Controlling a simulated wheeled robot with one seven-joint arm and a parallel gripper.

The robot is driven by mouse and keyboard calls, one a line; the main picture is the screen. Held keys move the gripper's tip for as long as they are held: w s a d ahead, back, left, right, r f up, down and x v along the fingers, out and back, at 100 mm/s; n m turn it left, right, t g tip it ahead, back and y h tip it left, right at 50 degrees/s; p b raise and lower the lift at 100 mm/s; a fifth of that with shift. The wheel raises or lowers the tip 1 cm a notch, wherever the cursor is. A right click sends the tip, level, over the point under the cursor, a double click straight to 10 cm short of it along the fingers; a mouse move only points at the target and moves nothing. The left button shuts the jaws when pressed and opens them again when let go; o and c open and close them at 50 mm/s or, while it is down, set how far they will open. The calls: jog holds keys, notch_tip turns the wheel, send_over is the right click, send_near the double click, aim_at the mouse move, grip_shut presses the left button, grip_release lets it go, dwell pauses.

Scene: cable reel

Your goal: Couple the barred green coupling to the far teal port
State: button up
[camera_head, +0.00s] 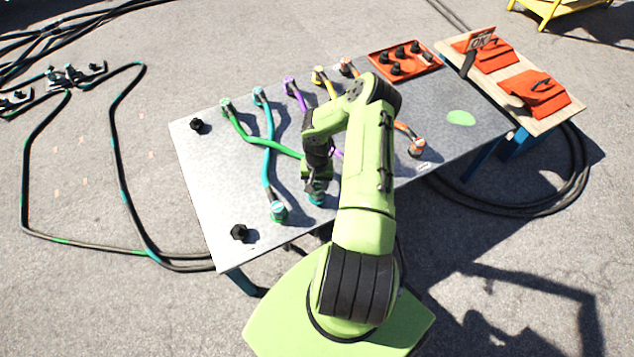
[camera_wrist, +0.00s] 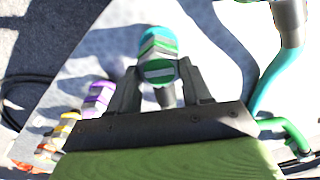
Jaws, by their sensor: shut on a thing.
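My gripper (camera_head: 317,180) is over the near long edge of the grey table (camera_head: 215,190). In the wrist view, my gripper (camera_wrist: 162,88) is shut on the green coupling (camera_wrist: 159,71), whose green end carries a white bar. A teal-banded port (camera_wrist: 157,34) shows right behind the coupling, in line with it; I cannot tell whether they are joined. In the head view, this teal port (camera_head: 317,199) shows just below my gripper. The green cable (camera_head: 262,146) runs from the held coupling to a fitting at the far edge.
A teal cable (camera_head: 268,150) ends at another teal port (camera_head: 278,212) to the left. Purple (camera_wrist: 97,97), yellow and orange fittings stand along the other side. Black knobs (camera_head: 240,232) mark the left corners. A red tray (camera_head: 405,60) is at the far right.

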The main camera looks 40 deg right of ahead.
jog(key=shift+f+b, duration=0.45)
jog(key=o, duration=1.2)
jog(key=shift+o, duration=0.2)
notch_tip(320, 180, up, 16)
jog(key=p, duration=0.4)
jog(key=shift+p, duration=0.3)
